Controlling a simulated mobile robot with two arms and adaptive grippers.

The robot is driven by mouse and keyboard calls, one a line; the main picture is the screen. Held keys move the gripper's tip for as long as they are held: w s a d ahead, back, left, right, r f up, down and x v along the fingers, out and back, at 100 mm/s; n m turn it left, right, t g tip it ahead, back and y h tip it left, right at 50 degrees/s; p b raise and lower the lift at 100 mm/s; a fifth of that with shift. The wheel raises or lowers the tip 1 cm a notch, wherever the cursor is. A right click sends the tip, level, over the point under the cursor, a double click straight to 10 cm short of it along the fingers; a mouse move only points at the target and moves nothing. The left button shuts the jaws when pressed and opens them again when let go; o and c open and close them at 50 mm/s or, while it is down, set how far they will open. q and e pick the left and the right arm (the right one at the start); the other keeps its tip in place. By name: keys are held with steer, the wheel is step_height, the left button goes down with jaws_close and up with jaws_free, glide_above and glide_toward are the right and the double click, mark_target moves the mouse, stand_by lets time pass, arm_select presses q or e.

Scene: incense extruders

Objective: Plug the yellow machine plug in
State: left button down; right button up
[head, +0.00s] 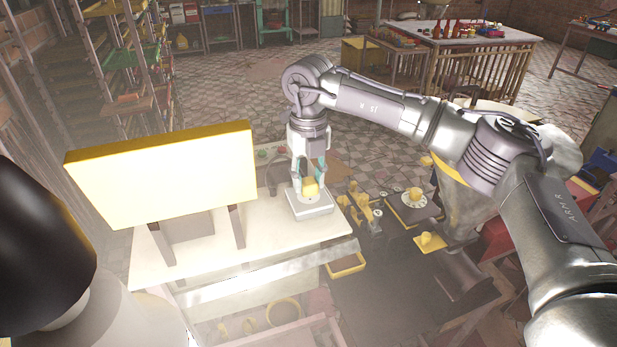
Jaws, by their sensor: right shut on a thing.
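The yellow plug (311,190) is a small block between the fingers of my right gripper (309,180). The gripper points down from the arm and is shut on it. Directly beneath is a light grey socket box (309,209) on the right part of the white table (270,246). The plug overlaps the top of the box in the head view; I cannot tell whether it touches the box or sits in it. My left gripper is not in view.
A dark surface (405,277) with several yellow and metal parts lies to the right. Shelving (105,75) stands at the back left. The table's front strip is clear.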

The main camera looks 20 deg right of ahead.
steer(key=shift+f+b, duration=0.4)
steer(key=shift+f, duration=0.15)
steer(key=o, duration=1.1)
steer(key=shift+o, duration=0.2)
steer(key=shift+r, duration=0.1)
step_height(320, 180, up, 12)
